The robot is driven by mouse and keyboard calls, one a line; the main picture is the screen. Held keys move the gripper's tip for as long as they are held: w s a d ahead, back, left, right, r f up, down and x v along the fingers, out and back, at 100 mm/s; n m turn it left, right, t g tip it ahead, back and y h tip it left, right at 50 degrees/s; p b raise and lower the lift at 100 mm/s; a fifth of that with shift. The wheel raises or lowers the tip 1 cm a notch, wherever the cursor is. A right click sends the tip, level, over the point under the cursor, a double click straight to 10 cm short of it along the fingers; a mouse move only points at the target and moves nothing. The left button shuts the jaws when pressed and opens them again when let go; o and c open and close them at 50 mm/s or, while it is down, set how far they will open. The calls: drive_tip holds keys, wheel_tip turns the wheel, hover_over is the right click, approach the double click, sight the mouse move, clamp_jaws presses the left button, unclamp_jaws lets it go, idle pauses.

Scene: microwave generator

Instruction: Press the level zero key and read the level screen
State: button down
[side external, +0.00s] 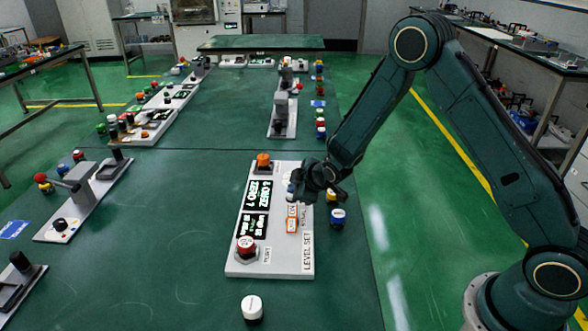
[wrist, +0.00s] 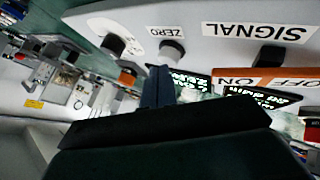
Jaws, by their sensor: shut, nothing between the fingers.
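The level panel (side external: 270,268), a pale plate marked LEVEL SET, lies on the green table. The zero key (wrist: 172,52), a grey-white round button, sits beside the word ZERO in the wrist view. My gripper (wrist: 159,72) is shut and empty, its fingertips right at the key's edge; I cannot tell whether they touch it. In the side view my gripper (side external: 297,190) is low over the panel's right part and hides the key area. The upper screen (side external: 257,195) is lit with large characters, apparently including ZERO. The lower screen (side external: 252,226) is lit; its text seems to include dBm.
The panel also carries an orange OFF/ON switch (side external: 292,218), a red-topped knob (side external: 246,249), an orange knob (side external: 263,160) and a white dial (wrist: 115,42). A blue-topped button (side external: 338,217) and a white-topped one (side external: 252,308) stand beside it. Other panels stand left and behind.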

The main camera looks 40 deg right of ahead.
drive_tip(key=shift+f, duration=0.4)
idle(0.5)
drive_tip(key=shift+r, duration=0.95)
drive_tip(key=shift+r, duration=0.1)
idle(0.3)
drive_tip(key=shift+r, duration=2.4)
drive_tip(key=shift+r, duration=0.1)
